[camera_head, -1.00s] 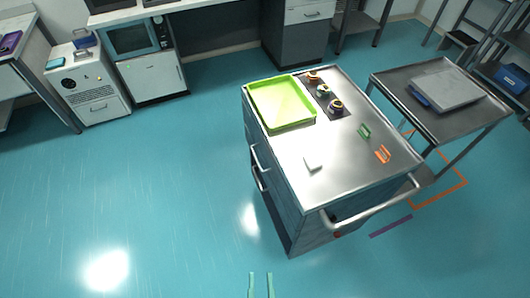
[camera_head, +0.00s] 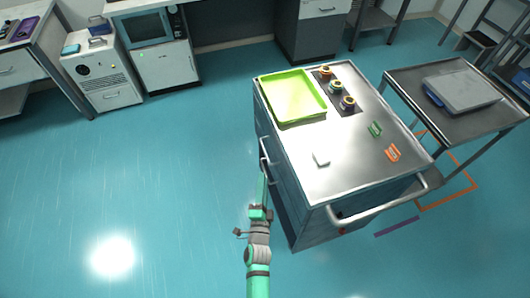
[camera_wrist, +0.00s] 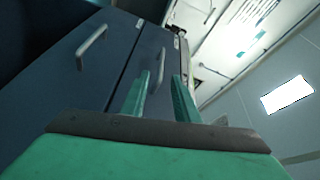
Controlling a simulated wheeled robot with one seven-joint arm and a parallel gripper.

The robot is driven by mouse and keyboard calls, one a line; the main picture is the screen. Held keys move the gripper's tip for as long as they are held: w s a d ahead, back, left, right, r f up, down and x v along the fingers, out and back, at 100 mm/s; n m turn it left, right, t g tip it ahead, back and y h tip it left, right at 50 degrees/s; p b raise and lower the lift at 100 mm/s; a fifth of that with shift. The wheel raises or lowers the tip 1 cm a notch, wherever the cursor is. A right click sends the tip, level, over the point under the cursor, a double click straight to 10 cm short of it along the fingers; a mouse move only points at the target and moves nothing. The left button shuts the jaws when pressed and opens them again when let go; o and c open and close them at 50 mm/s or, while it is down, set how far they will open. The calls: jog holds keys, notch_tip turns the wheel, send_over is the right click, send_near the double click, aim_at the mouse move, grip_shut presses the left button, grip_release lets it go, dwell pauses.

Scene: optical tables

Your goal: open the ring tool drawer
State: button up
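The steel-topped cart (camera_head: 350,150) has a dark drawer front on its left side with bar handles, an upper handle (camera_head: 265,150) and a lower one partly hidden by my arm. My gripper (camera_head: 264,180) is close to this front in the head view. In the wrist view, my gripper (camera_wrist: 163,92) has its two green fingers apart, pointing at the drawer front (camera_wrist: 125,30). One handle (camera_wrist: 157,68) shows between the fingers; contact cannot be told. Another handle (camera_wrist: 92,46) lies to the left. The drawers look shut. No label shows which is the ring tool drawer.
A push bar (camera_head: 385,205) sticks out at the near end. A side table (camera_head: 455,95) stands right. Floor left of the cart is clear.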

aim_at(265, 151)
jog(key=shift+m, duration=0.4)
jog(key=w, duration=0.8)
jog(key=w+d+r, duration=0.1)
jog(key=w, duration=0.4)
grip_shut()
